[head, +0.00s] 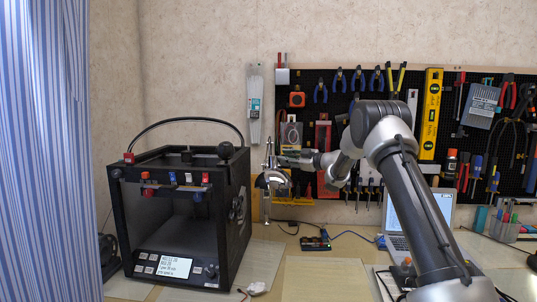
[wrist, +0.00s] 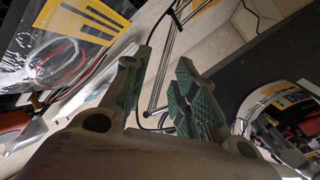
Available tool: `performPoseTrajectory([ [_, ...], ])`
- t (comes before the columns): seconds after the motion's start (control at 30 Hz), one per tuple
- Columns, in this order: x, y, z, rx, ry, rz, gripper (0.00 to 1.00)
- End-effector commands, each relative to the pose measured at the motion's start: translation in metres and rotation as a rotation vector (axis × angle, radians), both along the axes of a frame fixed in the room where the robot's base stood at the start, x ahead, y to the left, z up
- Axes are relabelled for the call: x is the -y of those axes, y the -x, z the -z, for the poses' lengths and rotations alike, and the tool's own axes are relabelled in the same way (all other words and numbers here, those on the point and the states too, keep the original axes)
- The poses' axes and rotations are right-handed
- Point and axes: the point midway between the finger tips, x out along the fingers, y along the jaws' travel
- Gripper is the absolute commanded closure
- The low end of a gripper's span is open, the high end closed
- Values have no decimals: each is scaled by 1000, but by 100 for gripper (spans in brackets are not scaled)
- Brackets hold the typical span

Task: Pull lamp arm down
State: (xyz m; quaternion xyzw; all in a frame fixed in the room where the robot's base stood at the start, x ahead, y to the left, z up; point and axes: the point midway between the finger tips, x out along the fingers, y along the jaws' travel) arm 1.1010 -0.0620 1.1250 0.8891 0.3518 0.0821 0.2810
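The chrome desk lamp (head: 272,179) stands between the black 3D printer and the pegboard in the head view, with its shade hanging low. Its thin lamp arm (head: 268,152) rises at the left of my gripper (head: 290,158). In the wrist view the lamp arm (wrist: 171,38) shows as thin metal rods running between the green-padded fingers of my gripper (wrist: 164,62). The fingers are apart, with gaps beside the rods. I cannot tell whether either finger touches them. The lamp's base is not clear.
The 3D printer (head: 182,220) stands close on the left. A pegboard (head: 350,105) with hanging tools is behind. A laptop (head: 400,235) and a pen holder (head: 507,228) are on the right of the table. The table front (head: 325,280) is mostly clear.

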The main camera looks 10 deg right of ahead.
Motion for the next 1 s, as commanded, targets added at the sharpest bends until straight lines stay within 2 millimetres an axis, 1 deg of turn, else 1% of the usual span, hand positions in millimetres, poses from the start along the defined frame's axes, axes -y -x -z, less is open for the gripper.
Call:
performPoseTrajectory([
  [0.13, -8, 7, -9, 24, -29, -44, 72],
  [0.27, -15, 5, -12, 32, -44, -58, 72],
  [0.37, -25, -4, -12, 30, -46, -59, 72],
  [0.5, -42, -21, -12, 30, -45, -58, 72],
  [0.7, -61, -40, -12, 29, -44, -56, 72],
  [0.8, -65, -45, -12, 28, -45, -54, 72],
  [1.0, -66, -46, -12, 28, -44, -54, 72],
])
